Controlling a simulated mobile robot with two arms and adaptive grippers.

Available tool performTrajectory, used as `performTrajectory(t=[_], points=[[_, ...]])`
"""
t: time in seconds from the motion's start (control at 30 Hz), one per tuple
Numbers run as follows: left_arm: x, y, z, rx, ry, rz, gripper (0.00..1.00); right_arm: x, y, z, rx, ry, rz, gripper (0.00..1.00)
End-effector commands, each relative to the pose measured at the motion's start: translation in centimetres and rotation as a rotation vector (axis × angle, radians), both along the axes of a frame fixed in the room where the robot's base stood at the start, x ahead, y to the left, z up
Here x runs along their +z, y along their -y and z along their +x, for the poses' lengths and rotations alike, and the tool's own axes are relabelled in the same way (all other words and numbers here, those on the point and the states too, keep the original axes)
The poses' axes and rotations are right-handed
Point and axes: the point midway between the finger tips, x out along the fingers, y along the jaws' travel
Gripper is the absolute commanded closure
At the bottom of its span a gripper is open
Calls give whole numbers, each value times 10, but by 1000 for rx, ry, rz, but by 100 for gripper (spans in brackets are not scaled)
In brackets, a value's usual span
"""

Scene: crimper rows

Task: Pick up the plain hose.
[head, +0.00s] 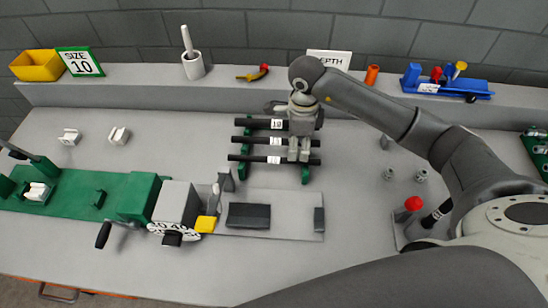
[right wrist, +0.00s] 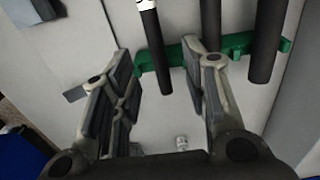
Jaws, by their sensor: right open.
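Three black hoses lie side by side across a green rack (head: 247,150) on the bench: a back hose (head: 255,123), a middle hose (head: 255,140) and a front hose (head: 250,158). Each carries a small white tag in the head view; I cannot tell which is the plain one. My right gripper (head: 299,154) points down over their right-hand part. In the right wrist view it is open (right wrist: 157,52), and one hose (right wrist: 156,55) runs between its fingers, apparently not gripped. Two other hoses (right wrist: 211,40) (right wrist: 266,45) lie outside the right finger. My left gripper is not in view.
A crimping machine (head: 175,205) with a green base stands front left. A flat plate with a dark block (head: 248,216) lies in front of the rack. A red button (head: 413,203) and small fittings (head: 388,174) are at right. The back shelf holds a yellow bin (head: 37,66) and blue tool holder (head: 460,87).

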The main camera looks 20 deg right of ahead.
Motion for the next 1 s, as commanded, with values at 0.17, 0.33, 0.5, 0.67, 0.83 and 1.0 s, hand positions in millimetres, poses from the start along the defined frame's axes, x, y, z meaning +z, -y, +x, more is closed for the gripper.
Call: performTrajectory(t=[0.17, 0.33, 0.5, 0.67, 0.83, 1.0], points=[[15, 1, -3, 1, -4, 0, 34, -17, -5, -2, 0, -5, 1, 58], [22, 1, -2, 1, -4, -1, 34, -42, -8, -2, -1, -3, 0, 58], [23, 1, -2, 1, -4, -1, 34, -52, -7, -2, 1, 0, 0, 58], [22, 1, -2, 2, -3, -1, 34, -52, -7, -2, 1, 1, 0, 58], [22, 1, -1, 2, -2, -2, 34, -51, -7, -2, 1, 0, -1, 79], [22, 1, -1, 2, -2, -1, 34, -51, -7, -2, 1, 0, -1, 100]])
